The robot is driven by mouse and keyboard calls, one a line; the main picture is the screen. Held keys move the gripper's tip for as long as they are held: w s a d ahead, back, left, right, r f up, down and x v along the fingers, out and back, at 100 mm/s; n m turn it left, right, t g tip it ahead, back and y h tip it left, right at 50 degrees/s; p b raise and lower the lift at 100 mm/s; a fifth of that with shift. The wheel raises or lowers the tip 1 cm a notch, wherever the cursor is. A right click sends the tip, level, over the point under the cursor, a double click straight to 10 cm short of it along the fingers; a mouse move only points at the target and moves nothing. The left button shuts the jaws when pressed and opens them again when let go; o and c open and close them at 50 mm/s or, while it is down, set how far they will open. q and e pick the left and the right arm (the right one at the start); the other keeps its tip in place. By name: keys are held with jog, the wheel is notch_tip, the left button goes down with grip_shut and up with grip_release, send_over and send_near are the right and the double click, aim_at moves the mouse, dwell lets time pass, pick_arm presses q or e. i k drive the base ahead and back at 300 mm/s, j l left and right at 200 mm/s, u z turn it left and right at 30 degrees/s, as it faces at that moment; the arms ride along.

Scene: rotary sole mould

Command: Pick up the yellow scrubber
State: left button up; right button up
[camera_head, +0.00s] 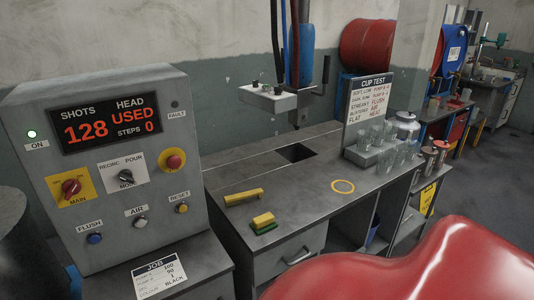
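A small yellow block with a green underside (263,222), which looks like the yellow scrubber, lies on the grey workbench (310,190) near its front edge. A longer yellow bar (243,197) lies just behind it and to the left, apart from it. Nothing is touching the block or covering it. Neither of my grippers shows in the head view.
A control panel (110,150) stands left of the bench. A yellow ring (343,186) and a dark square opening (295,152) are on the benchtop; clear cups (388,158) stand at right. A glossy red shape, unidentified, hides the lower right.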

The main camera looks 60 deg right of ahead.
aim_at(260, 225)
jog(key=z, duration=1.85)
